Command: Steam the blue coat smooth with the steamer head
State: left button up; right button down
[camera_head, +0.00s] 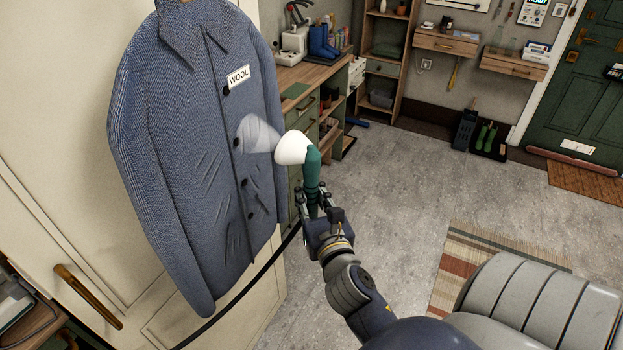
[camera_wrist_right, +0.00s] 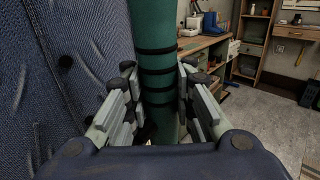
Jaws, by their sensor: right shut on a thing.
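Crease lines show on both sides of the buttons; some also show in the right wrist view (camera_wrist_right: 40,70). My right gripper (camera_head: 313,198) is shut on the green handle of the steamer head (camera_head: 292,148). The white head faces the coat's front edge, with a pale steam plume (camera_head: 258,135) between them. I cannot tell whether the head touches the cloth. The green handle (camera_wrist_right: 158,70) stands upright between the fingers. My left gripper is not in view.
A dark hose (camera_head: 245,292) runs from the handle to the lower left. The cream door (camera_head: 50,130) has a brass handle (camera_head: 88,296). A wooden workbench (camera_head: 310,72) stands behind the steamer. The grey floor (camera_head: 390,180) to the right is mostly clear, with a striped rug (camera_head: 470,255).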

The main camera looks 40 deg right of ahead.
jog(key=shift+w+a+r, duration=0.1)
jog(key=shift+w, duration=0.35)
pick_arm(q)
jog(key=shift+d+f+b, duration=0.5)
jog(key=shift+b, duration=0.1)
pick_arm(e)
jog(key=w, duration=0.1)
jog(key=w+a, duration=0.1)
jog(key=w, duration=0.2)
jog(key=shift+w+a, duration=0.1)
jog(key=shift+a, duration=0.15)
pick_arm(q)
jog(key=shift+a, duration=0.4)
